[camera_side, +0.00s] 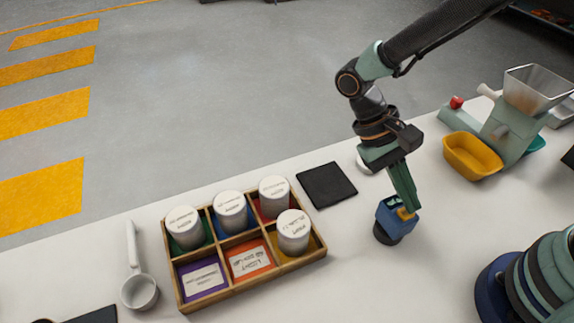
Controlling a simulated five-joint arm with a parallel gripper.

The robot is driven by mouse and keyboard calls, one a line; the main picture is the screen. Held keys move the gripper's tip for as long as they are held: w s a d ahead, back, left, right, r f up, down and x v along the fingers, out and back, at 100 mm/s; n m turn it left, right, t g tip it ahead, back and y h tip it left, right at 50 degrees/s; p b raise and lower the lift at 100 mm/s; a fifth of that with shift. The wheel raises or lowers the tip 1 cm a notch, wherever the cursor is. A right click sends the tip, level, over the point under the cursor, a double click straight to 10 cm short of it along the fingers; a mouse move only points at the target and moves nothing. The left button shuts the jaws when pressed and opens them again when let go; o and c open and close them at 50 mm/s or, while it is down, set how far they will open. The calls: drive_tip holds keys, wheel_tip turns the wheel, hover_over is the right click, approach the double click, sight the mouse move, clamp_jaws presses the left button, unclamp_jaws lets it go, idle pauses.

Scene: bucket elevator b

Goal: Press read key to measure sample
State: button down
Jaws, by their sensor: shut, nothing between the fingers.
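A small blue device (393,216) with a dark round base stands on the white table, right of centre. A small orange-yellow part (406,213) shows on its top; I cannot tell if this is the read key. My gripper (408,204) points down with its green fingers shut and empty. Its tips are right at the top of the device, by the orange-yellow part. I cannot tell whether they touch it or press it. No sample can be made out in the device.
A wooden sectioned tray (252,285) holds several white-lidded jars. A white scoop (138,290) lies to its left, a black pad (327,185) behind it. A yellow bin (472,156) and a hopper machine (510,125) stand at back right. Front centre table is clear.

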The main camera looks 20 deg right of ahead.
sight(403, 208)
drive_tip(key=shift+r, duration=0.6)
drive_tip(key=shift+r, duration=0.1)
drive_tip(key=shift+r, duration=2.4)
drive_tip(key=w+d+r+n+t+y, duration=0.2)
drive_tip(key=w+d+r+t, duration=0.3)
drive_tip(key=d+r+t, duration=0.4)
drive_tip(key=d+t+y, duration=0.1)
drive_tip(key=d+t, duration=0.2)
drive_tip(key=d, duration=0.1)
drive_tip(key=shift+w+r+y, duration=0.15)
drive_tip(key=shift+w+y, duration=0.15)
drive_tip(key=shift+w, duration=0.05)
